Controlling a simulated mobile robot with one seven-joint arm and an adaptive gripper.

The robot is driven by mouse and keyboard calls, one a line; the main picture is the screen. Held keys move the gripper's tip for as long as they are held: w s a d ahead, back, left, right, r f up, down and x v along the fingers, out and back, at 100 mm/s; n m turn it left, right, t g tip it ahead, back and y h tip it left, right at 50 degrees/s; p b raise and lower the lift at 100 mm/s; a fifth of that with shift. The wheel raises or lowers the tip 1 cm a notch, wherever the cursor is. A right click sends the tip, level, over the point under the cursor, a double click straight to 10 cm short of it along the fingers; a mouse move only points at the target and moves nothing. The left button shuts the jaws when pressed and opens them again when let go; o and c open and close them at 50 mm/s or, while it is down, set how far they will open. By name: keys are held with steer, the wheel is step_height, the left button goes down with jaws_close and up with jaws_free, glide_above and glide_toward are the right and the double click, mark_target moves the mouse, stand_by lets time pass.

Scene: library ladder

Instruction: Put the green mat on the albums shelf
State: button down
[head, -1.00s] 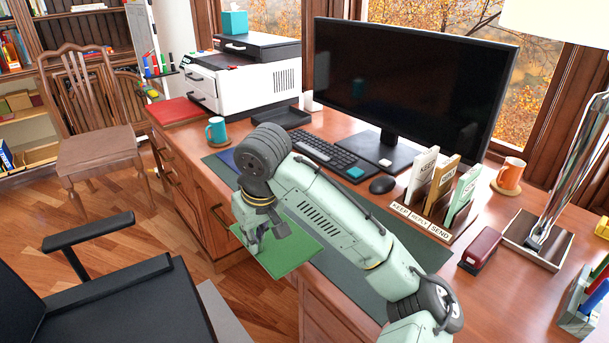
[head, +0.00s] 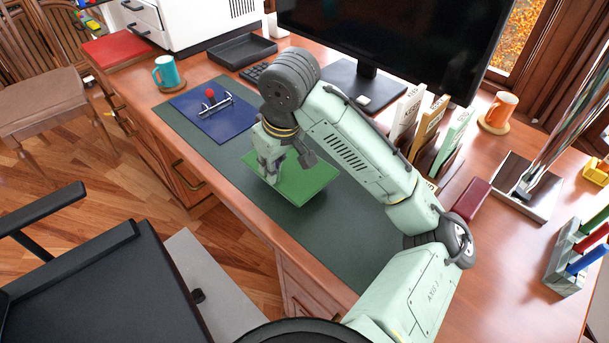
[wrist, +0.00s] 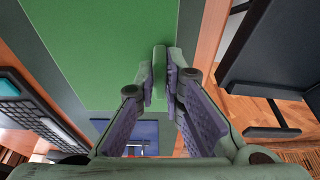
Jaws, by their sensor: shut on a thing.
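The green mat (head: 308,182) is a flat bright-green square over the dark green desk pad (head: 350,235), near the desk's front edge. I cannot tell whether it touches the pad or hangs just above it. My gripper (head: 270,176) points down and is shut on the mat's near-left edge. In the wrist view the fingertips (wrist: 166,62) are closed together at the mat's edge, and the mat (wrist: 100,40) spreads out to the upper left. I cannot pick out the albums shelf in the current views.
A blue board (head: 215,112) with a red ball lies left of the mat, near a teal mug (head: 166,73). The monitor (head: 385,40) and card holders (head: 425,125) stand behind my arm. A black office chair (head: 90,270) and a wooden chair (head: 45,95) stand on the floor at left.

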mark_target(309, 184)
steer(key=d, duration=0.2)
steer(key=s+d, duration=0.1)
steer(key=d, duration=0.1)
steer(key=d+p, duration=0.1)
steer(key=d, duration=0.2)
steer(key=shift+s+d+f, duration=0.1)
steer(key=shift+s+f, duration=0.25)
steer(key=shift+f+p, duration=0.45)
steer(key=shift+f, duration=1.35)
steer(key=shift+f, duration=0.2)
steer(key=c, duration=1.7)
jaws_free()
